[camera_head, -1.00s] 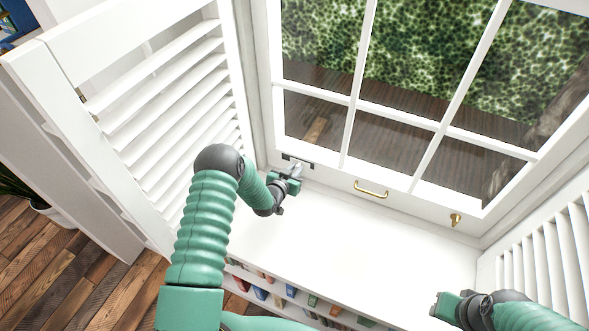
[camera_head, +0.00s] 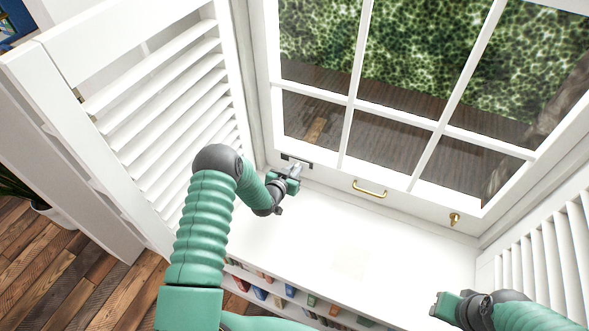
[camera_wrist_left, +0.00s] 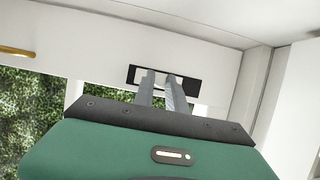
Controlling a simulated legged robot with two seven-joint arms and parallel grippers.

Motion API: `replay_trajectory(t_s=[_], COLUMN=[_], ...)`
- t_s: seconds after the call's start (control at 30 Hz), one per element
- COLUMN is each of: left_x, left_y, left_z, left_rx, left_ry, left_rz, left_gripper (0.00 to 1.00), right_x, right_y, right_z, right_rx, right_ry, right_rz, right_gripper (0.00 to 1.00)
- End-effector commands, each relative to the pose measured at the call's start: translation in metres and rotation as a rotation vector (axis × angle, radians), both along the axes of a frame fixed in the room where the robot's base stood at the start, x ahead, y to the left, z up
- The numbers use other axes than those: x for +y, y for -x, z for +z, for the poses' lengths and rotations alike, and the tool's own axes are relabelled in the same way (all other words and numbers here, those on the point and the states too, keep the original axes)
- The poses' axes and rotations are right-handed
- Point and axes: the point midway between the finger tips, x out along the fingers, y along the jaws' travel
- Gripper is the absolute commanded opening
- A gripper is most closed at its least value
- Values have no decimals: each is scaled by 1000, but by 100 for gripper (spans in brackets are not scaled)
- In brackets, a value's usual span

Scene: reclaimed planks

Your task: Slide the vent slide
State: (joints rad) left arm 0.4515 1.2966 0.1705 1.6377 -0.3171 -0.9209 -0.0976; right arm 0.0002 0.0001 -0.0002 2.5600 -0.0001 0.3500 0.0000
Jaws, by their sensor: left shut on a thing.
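The vent slide (camera_head: 287,157) is a small dark plate low on the white window frame, left of the brass handle. In the left wrist view it is a dark slot (camera_wrist_left: 193,86) with a pale insert, partly hidden behind my fingers. My left gripper (camera_head: 294,172) reaches it with its fingertips and is shut on the slide's small tab, which the fingers mostly cover. It also shows in the left wrist view (camera_wrist_left: 161,80). My right gripper (camera_head: 441,304) hangs at the lower right, away from the window; its jaw opening is not clear.
A brass handle (camera_head: 370,188) and a brass latch (camera_head: 454,219) sit on the window's lower rail. A louvred shutter (camera_head: 165,100) stands at the left, another (camera_head: 545,250) at the right. The white sill (camera_head: 350,240) is clear, above a shelf of books (camera_head: 290,292).

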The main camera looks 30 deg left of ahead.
Motion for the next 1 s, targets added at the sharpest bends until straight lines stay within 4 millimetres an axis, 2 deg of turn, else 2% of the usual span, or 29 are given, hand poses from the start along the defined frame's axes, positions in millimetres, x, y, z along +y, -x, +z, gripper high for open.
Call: replay_trajectory(t_s=[0.03,0.27,0.43,0.63,0.67,0.8,0.83,1.0], left_x=[2,1,-15,-15,-16,-15,-15,-14], left_y=[-5,-6,-7,-7,-7,-6,-6,-5], left_z=[9,9,9,10,10,8,7,4], left_rx=[-23,-24,-23,-24,-24,-19,-17,-11], left_ry=[-4,-4,-5,-4,-4,-3,-3,-2], left_rz=[1,1,-1,0,0,-1,-1,1], left_gripper=[0,0,0,0,18,36,39,39], right_x=[0,0,0,0,0,0,0,0], right_y=[0,0,0,0,0,0,0,0], right_z=[1,0,-6,-4,-4,-4,-4,-5], right_rx=[0,0,0,0,0,0,0,0], right_ry=[0,0,0,0,0,0,0,0], right_rz=[0,0,0,0,0,0,0,0], right_gripper=[31,31,31,31,31,31,31,31])
